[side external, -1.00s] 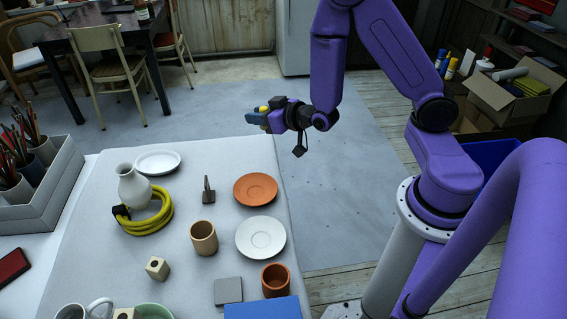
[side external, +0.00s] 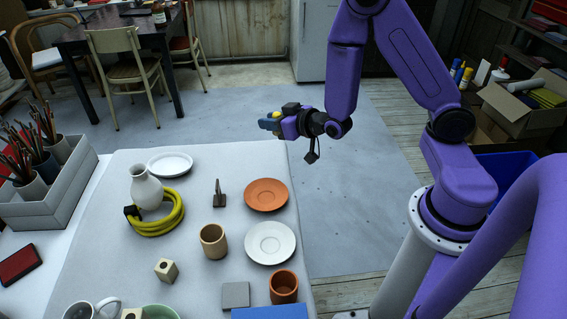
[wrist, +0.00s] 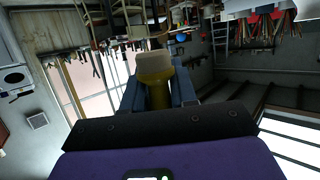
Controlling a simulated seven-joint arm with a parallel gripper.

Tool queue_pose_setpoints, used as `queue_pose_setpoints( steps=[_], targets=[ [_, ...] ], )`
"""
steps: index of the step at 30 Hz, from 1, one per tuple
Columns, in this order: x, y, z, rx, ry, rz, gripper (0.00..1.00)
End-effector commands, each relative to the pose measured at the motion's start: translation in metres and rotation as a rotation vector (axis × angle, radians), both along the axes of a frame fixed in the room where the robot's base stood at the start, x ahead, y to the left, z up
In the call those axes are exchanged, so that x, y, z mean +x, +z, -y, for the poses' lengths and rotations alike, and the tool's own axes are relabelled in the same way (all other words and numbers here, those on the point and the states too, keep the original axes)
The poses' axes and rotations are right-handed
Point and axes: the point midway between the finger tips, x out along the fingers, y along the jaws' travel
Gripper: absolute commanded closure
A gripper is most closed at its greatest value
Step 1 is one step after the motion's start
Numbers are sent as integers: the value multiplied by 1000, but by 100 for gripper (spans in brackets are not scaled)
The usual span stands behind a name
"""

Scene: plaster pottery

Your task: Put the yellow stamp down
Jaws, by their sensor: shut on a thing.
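The yellow stamp (wrist: 156,92) is a short yellow cylinder with a pale block at its end, seen in the wrist view. It sits between the two blue fingers of my gripper (wrist: 157,90), which is shut on it. In the side external view my gripper (side external: 268,124) is held in the air beyond the table's far right corner. Only a small bit of yellow of the stamp (side external: 276,115) shows there; the rest is hidden by the fingers.
The white table (side external: 100,255) holds a terracotta saucer (side external: 266,194), a white saucer (side external: 270,242), a tan cup (side external: 214,241), a terracotta cup (side external: 284,287), a white vase (side external: 146,188), a yellow coil (side external: 158,225) and a grey square (side external: 235,295). Bare cloth lies between them.

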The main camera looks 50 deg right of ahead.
Motion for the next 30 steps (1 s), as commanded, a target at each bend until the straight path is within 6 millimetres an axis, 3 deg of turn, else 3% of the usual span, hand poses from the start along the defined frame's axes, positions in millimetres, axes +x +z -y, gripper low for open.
queue_pose_setpoints(
  steps=[7,15,30],
  targets=[
    [2,-29,32,-1,67,-8,100],
    [-10,-57,56,2,151,-5,100],
    [-18,-65,63,0,184,1,100]
  ],
)
